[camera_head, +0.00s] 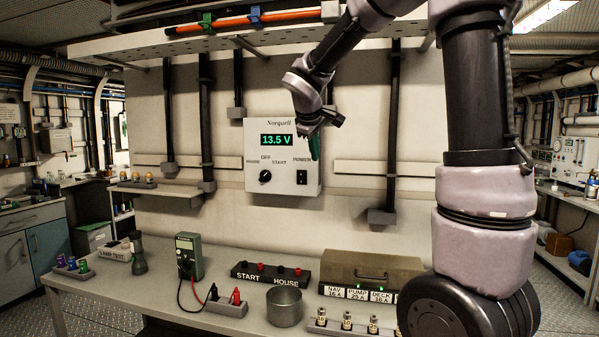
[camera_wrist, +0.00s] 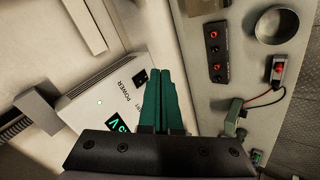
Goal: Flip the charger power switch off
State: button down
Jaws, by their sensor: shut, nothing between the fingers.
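The charger (camera_head: 284,205) is a white wall box marked Norquell. Its green display (camera_head: 276,140) reads 13.5 V. The black power switch (camera_head: 302,177) sits at its lower right under the word POWER. It also shows in the wrist view (camera_wrist: 140,76), just left of my fingertips. Which way the rocker is pressed is too small to tell. My gripper (camera_head: 316,158) is at the charger's right side, above the switch's height. In the wrist view my green fingers (camera_wrist: 162,72) are together and empty. They look apart from the switch; the exact gap is unclear.
A black selector knob (camera_head: 265,177) is left of the switch. Below, the bench holds a multimeter (camera_head: 188,255), a START/HOUSE terminal block (camera_head: 270,274), a metal cup (camera_head: 284,306) and a breaker box (camera_head: 370,272). The wall between charger and bench is mostly clear.

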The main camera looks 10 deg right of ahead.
jog(key=w+a+f+n+t+h, duration=0.1)
jog(key=w+a+n, duration=0.3)
jog(key=w, duration=0.5)
jog(key=shift+w+a+f+n, duration=0.3)
jog(key=shift+w+a+f, duration=0.05)
jog(key=shift+a+f, duration=0.3)
send_near(302, 176)
jog(key=x, duration=0.5)
jog(key=shift+s+a+f, duration=0.15)
jog(key=shift+s+f, duration=0.15)
jog(key=shift+f, duration=0.1)
jog(key=shift+w+r, duration=0.1)
jog(key=shift+w, duration=0.45)
jog(key=shift+d, duration=0.25)
